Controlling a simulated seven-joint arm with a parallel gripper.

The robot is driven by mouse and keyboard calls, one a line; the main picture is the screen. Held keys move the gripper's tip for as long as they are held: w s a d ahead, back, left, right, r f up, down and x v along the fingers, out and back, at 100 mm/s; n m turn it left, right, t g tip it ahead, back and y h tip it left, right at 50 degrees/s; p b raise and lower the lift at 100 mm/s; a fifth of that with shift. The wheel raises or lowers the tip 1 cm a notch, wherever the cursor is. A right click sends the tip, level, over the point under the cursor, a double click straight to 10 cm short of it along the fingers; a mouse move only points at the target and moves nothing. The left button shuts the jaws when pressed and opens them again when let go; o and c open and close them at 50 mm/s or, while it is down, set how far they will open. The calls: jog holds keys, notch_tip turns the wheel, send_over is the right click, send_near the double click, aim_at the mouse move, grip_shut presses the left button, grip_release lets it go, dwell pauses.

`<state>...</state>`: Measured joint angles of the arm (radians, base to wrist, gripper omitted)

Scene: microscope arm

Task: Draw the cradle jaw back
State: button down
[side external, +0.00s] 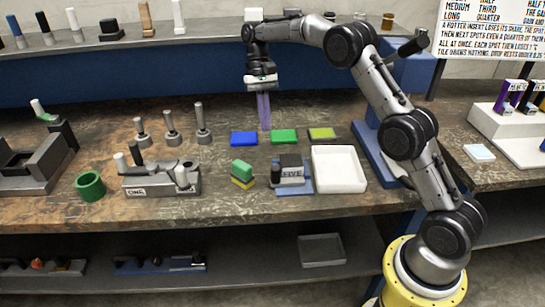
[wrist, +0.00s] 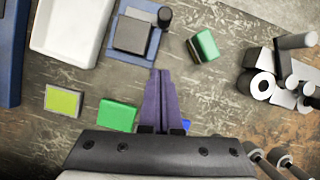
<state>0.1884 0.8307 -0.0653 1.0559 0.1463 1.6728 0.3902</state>
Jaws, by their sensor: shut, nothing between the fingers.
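My gripper (side external: 265,126) points down with its purple fingers together and empty, between the blue and green pads as seen from the side. In the wrist view its fingertips (wrist: 162,72) appear just below a blue-based fixture (wrist: 152,50), apart from it as far as I can tell. This fixture carries a grey block (wrist: 132,36) and a black knob (wrist: 165,16); in the side view it is marked FIVE (side external: 291,174). A grey fixture marked ONE (side external: 150,189) has several upright posts. A larger grey open frame (side external: 30,178) stands at far left. I cannot tell which part is the cradle jaw.
A white tray (side external: 338,184) stands right of the FIVE fixture. A green-and-yellow block (side external: 243,172) and green ring (side external: 90,186) are nearby. Blue (side external: 244,139), green (side external: 284,136) and yellow-green (side external: 321,133) pads lie behind. Grey-knobbed posts (side external: 171,128) stand left of my gripper.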

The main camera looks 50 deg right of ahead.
aim_at(275, 170)
jog(key=x, duration=0.8)
jog(key=shift+s+a+f, duration=0.1)
jog(key=shift+f, duration=0.05)
jog(key=shift+s+a+r, duration=0.2)
jog(key=shift+s+a, duration=0.4)
jog(key=shift+s, duration=0.25)
jog(key=shift+s+a, duration=0.45)
jog(key=shift+s, duration=0.25)
jog(key=shift+a, duration=0.1)
jog(key=shift+s+a, duration=1.4)
jog(key=shift+s, duration=0.1)
